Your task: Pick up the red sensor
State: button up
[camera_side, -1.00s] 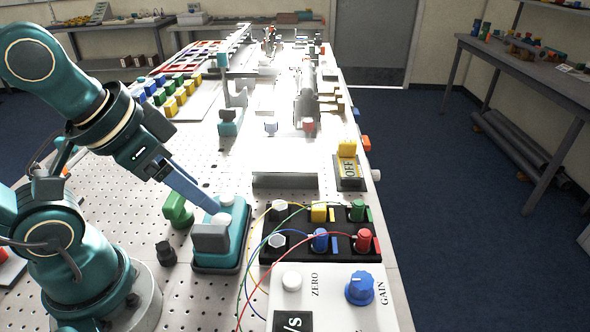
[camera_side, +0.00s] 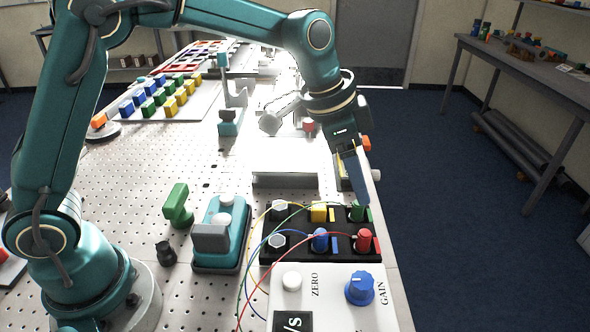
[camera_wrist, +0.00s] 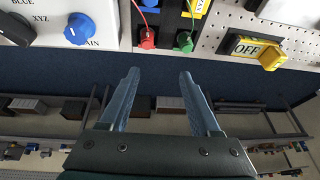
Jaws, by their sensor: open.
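The red sensor (camera_side: 364,241) stands upright in the front right spot of the black holder (camera_side: 300,257), with a red wire running from it. In the wrist view the red sensor (camera_wrist: 147,40) is near the top middle, left of the green sensor (camera_wrist: 184,42). My gripper (camera_side: 361,203) is open and empty, its blue fingers pointing down by the green sensor in the side view, behind the red one. In the wrist view the fingertips of my gripper (camera_wrist: 160,72) are spread apart, with nothing between them. Their exact height above the holder is unclear.
A blue sensor (camera_side: 320,239) and a yellow sensor (camera_side: 318,212) share the holder with thin wires. A white panel with a blue knob (camera_side: 360,288) lies in front. A yellow OFF switch (camera_wrist: 258,50) is nearby. A teal block (camera_side: 222,245) stands left.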

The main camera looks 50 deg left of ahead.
aim_at(363, 232)
jog(key=shift+g, duration=0.8)
jog(key=f, duration=0.2)
jog(key=d+f, duration=0.1)
jog(key=f, duration=0.1)
jog(key=d+f, duration=0.1)
jog(key=f, duration=0.1)
jog(key=shift+s+f, duration=0.1)
jog(key=shift+s, duration=0.15)
jog(key=shift+x, duration=2.25)
grip_shut()
